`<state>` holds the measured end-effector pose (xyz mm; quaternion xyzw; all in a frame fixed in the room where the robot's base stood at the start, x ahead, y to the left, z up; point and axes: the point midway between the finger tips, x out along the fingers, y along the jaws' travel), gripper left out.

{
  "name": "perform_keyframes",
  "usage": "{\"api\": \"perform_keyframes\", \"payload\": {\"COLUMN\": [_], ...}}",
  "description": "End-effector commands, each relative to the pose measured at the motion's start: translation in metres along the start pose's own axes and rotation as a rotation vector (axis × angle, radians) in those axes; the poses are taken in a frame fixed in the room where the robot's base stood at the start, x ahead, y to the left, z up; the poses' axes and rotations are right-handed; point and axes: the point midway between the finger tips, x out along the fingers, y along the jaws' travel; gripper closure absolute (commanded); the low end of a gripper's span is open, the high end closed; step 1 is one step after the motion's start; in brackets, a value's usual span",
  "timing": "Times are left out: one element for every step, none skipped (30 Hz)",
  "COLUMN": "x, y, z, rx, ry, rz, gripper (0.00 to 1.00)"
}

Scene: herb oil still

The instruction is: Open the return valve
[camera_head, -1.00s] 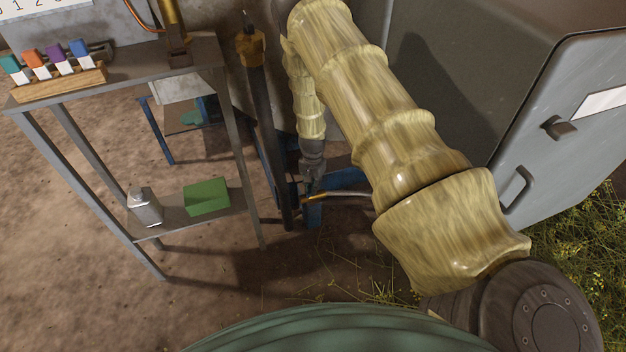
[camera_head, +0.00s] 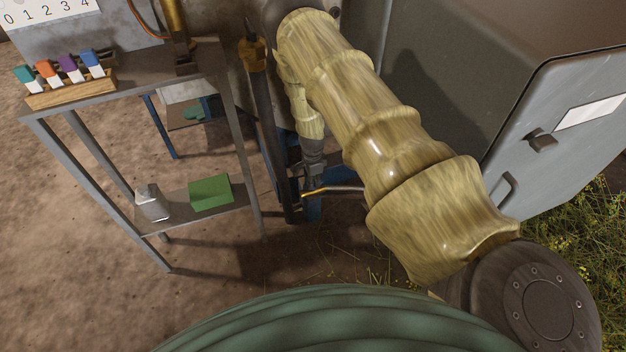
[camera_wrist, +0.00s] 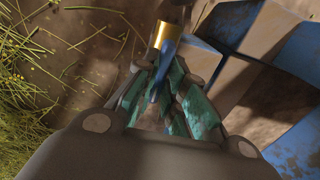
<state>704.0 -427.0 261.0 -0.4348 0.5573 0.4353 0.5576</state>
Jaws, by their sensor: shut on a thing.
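In the wrist view, a blue lever (camera_wrist: 163,73) runs down from a brass fitting (camera_wrist: 162,36) and lies between the teal pads of my gripper (camera_wrist: 166,84). The pads are shut on it. In the head view, my gripper (camera_head: 311,181) points down beside a brass-coloured pipe end (camera_head: 313,193) low behind the shelf stand. The lever is too small to make out there, and my arm hides part of that area. How far the valve is turned cannot be told.
A metal shelf stand (camera_head: 247,190) is close on the left, holding a green box (camera_head: 210,191), a silver can (camera_head: 152,203) and a wooden rack of coloured tags (camera_head: 72,90). A grey cabinet (camera_head: 560,130) stands on the right. A blue-and-grey surface (camera_wrist: 262,75) lies near my gripper.

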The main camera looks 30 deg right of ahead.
Motion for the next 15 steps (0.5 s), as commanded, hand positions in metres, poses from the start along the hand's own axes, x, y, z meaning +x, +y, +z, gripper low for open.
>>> {"api": "perform_keyframes", "payload": {"x": [-0.0005,-0.0005,-0.0004,-0.0003,-0.0003,-0.0002,-0.0001,-0.0001,0.0000,0.0000,0.0000,0.0001,0.0001,0.0001,0.0001], "y": [0.0005,0.0005,0.0005,0.0005,0.0005,0.0005,0.0005,0.0005,0.0005,0.0005,0.0006,0.0006,0.0006,0.0006,0.0006], "z": [-0.0034,-0.0034,-0.0035,-0.0034,-0.0035,-0.0035,-0.0035,-0.0035,-0.0035,-0.0035,-0.0035,-0.0035,-0.0035,-0.0035,-0.0035], "rx": [0.015,0.022,0.030,0.034,0.037,0.041,0.043,0.045,0.046,0.047,0.047,0.047,0.047,0.047,0.047], "ry": [0.004,0.004,0.004,0.004,0.004,0.004,0.004,0.004,0.004,0.004,0.004,0.003,0.003,0.003,0.003], "rz": [0.000,0.000,0.000,0.000,0.000,0.000,0.000,0.000,0.000,0.000,0.000,0.000,0.000,0.000,0.000], "gripper": [1.00,1.00,1.00,1.00,1.00,1.00,1.00,1.00,1.00,1.00,1.00,1.00,1.00,1.00,1.00]}}
